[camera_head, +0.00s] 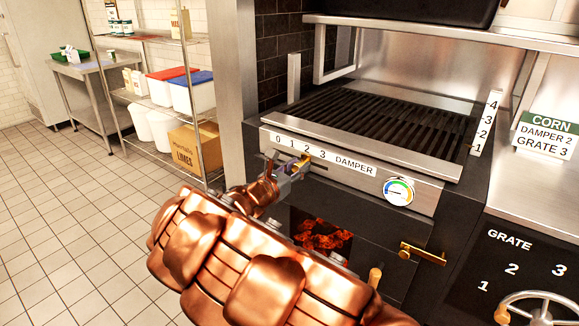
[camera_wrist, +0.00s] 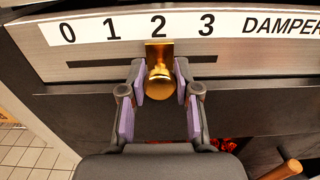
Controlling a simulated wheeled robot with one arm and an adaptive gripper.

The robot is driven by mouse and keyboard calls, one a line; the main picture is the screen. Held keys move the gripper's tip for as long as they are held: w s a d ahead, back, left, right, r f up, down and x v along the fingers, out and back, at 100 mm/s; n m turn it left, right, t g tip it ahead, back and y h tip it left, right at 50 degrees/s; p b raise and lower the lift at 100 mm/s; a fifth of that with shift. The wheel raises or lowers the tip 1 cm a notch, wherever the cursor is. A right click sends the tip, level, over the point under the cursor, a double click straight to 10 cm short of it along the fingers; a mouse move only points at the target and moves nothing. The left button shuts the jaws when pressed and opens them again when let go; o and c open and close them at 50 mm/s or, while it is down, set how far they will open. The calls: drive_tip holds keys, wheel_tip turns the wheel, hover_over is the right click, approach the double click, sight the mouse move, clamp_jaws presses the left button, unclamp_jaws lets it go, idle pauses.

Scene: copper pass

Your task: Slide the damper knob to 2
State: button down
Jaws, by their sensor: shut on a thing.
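The brass damper knob (camera_wrist: 160,80) sits on a horizontal slot (camera_wrist: 100,62) in the grill's steel front panel. In the wrist view its plate lines up below the 2 on the white strip marked 0 1 2 3 DAMPER (camera_wrist: 135,25). My gripper (camera_wrist: 159,88) has its purple-padded fingers on either side of the knob and is shut on it. In the head view the knob (camera_head: 302,161) shows at the end of my gripper (camera_head: 295,168), partly hidden by the fingers.
The grill grate (camera_head: 385,115) is above the panel. A dial gauge (camera_head: 399,192), a brass door handle (camera_head: 422,252) and glowing coals (camera_head: 320,235) are right of and below my gripper. A card (camera_head: 545,136) reads CORN, DAMPER 2, GRATE 3. A handwheel (camera_head: 540,308) is at lower right.

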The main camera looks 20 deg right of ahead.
drive_tip(key=c, duration=0.8)
unclamp_jaws()
drive_tip(key=shift+c, duration=0.2)
drive_tip(key=shift+a, duration=0.1)
drive_tip(key=v, duration=1.2)
